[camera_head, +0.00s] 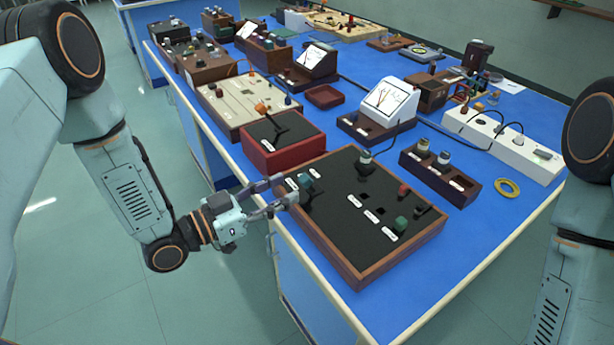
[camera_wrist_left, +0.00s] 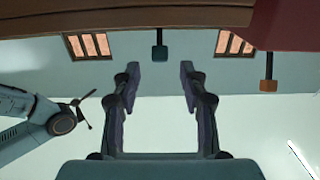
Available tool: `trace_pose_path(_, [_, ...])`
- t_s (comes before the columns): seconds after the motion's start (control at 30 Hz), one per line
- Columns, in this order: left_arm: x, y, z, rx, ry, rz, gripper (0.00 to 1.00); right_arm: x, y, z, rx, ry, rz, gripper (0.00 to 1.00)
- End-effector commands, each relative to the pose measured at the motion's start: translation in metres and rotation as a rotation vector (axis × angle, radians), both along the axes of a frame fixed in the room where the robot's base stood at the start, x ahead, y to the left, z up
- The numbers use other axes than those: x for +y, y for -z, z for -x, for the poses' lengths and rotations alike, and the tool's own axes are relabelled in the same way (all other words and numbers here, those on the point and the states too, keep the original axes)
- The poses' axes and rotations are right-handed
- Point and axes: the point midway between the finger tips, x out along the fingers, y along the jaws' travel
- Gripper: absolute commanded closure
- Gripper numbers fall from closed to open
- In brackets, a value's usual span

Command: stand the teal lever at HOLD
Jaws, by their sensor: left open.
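The teal lever (camera_head: 306,181) stands near the left corner of a black panel in a wooden frame (camera_head: 359,283). White labels lie near it, too small to read, so I cannot tell its setting. My left gripper (camera_head: 286,190) is open at the panel's left edge, its fingers pointing at the lever. In the left wrist view the teal lever's knob (camera_wrist_left: 159,52) shows upside down, centred between the spread fingers (camera_wrist_left: 160,75) and just beyond their tips. No contact is visible. My right gripper is out of view.
The same panel carries a green knob (camera_head: 402,224), a red knob (camera_head: 404,190) and a pale-topped knob (camera_head: 365,157). A red box (camera_head: 286,160) with an orange-tipped lever (camera_head: 263,107) stands close behind. A yellow ring (camera_head: 507,188) lies on the blue bench at right.

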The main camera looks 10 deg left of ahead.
Motion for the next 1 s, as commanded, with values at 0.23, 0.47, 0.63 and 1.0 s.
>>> trace_pose_path(0.23, [-0.026, 0.001, -0.024, -0.002, 0.006, -0.004, 0.57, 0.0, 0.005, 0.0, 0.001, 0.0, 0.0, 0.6])
trace_pose_path(0.47, [-0.042, 0.001, -0.043, 0.0, 0.004, -0.003, 0.57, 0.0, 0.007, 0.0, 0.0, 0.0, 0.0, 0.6])
trace_pose_path(0.63, [-0.046, 0.0, -0.048, 0.001, 0.004, 0.0, 0.57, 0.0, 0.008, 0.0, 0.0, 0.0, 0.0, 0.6])
trace_pose_path(1.0, [-0.046, 0.0, -0.049, 0.002, 0.003, -0.001, 0.68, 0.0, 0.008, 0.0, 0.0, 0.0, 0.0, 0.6])
